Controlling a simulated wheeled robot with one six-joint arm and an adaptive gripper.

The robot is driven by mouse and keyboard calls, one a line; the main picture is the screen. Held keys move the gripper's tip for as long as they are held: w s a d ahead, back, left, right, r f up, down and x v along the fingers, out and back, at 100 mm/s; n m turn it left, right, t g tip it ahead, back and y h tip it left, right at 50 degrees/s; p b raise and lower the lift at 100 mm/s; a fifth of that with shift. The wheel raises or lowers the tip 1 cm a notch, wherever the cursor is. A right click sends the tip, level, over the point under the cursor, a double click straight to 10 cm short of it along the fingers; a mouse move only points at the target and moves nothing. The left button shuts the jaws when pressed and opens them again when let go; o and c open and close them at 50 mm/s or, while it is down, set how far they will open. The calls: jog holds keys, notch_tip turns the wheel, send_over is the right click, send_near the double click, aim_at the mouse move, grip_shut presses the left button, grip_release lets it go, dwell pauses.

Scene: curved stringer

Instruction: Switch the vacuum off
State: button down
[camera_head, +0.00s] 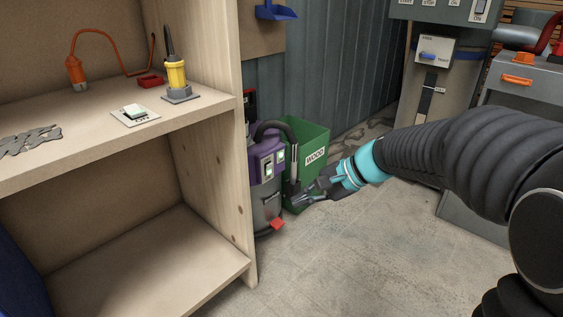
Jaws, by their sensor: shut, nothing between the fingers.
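The vacuum (265,190) stands on the floor just right of the wooden shelf, partly hidden behind the shelf's side. It has a purple top, a grey lower body and a black hose (276,127). Light switches (268,166) show on the front of the purple part; I cannot tell their position. My gripper (296,202) is shut and empty. It points left, to the right of the vacuum's body and lower than the switches. I cannot tell whether it touches the vacuum.
A green bin (310,143) marked WOOD stands behind my gripper. The wooden shelf (215,190) fills the left side. A grey cabinet (520,85) and a machine (425,85) stand at the right. The floor (330,260) in front is clear.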

aim_at(270, 166)
jog(key=w+a+f+m+t+y+b, duration=0.1)
jog(key=w+a+f+m+t+y, duration=0.25)
jog(key=w, duration=0.65)
jog(key=w+f+m+y+b, duration=0.1)
jog(key=w+f+m+y, duration=0.1)
jog(key=w+f+m, duration=0.6)
jog(key=w+d+f+m+t, duration=0.2)
jog(key=w+f+t, duration=0.1)
jog(key=w+f, duration=0.2)
jog(key=w+d+f+m+t+b, duration=0.1)
jog(key=w+f+m+t, duration=0.2)
jog(key=w+f, duration=0.3)
jog(key=w, duration=0.3)
jog(key=shift+d+f+m, duration=0.15)
jog(key=shift+d+m, duration=0.2)
jog(key=shift+w+t, duration=0.1)
jog(key=shift+t, duration=0.15)
jog(key=x, duration=1.4)
jog(key=shift+b, duration=0.35)
jog(key=shift+d+r, duration=0.1)
jog(key=shift+r, duration=0.15)
